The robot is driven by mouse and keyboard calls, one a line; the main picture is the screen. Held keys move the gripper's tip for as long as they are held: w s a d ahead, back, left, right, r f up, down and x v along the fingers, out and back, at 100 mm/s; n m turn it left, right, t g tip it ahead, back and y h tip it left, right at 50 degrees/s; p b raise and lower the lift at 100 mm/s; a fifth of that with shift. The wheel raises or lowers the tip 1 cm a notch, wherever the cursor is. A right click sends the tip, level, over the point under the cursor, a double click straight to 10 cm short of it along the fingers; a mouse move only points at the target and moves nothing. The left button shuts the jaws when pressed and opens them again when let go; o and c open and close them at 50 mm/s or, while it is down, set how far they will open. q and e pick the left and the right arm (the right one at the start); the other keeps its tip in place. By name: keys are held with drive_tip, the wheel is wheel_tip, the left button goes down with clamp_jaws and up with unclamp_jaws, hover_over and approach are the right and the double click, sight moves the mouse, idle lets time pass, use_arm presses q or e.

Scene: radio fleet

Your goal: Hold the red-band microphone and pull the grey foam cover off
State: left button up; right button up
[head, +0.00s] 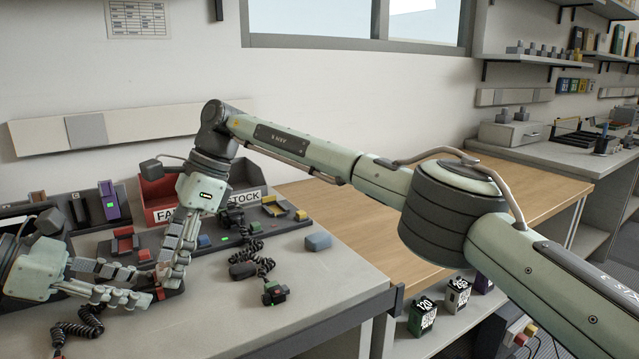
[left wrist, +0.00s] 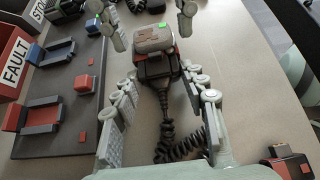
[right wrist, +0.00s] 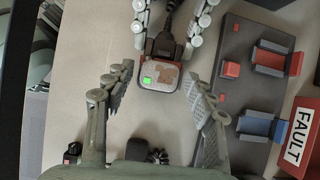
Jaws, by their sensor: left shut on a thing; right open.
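The microphone (left wrist: 153,66) has a dark body with red edging and a coiled black cable. Its grey, brown-patched foam cover (left wrist: 152,39) shows a small green light; the cover also shows in the right wrist view (right wrist: 158,77). My left gripper (head: 143,286) is shut on the microphone body, its fingers on either side in the left wrist view (left wrist: 160,78). My right gripper (head: 168,273) is open, facing the cover; its fingers stand apart on both sides in the right wrist view (right wrist: 150,88). In the head view the fingers largely hide the microphone.
The bench front is mostly clear.

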drive_tip(key=shift+r, duration=0.1)
drive_tip(key=v, duration=1.2)
drive_tip(key=shift+a, duration=0.1)
drive_tip(key=shift+x, duration=6.05)
drive_tip(key=c, duration=1.1)
drive_tip(key=o, duration=1.1)
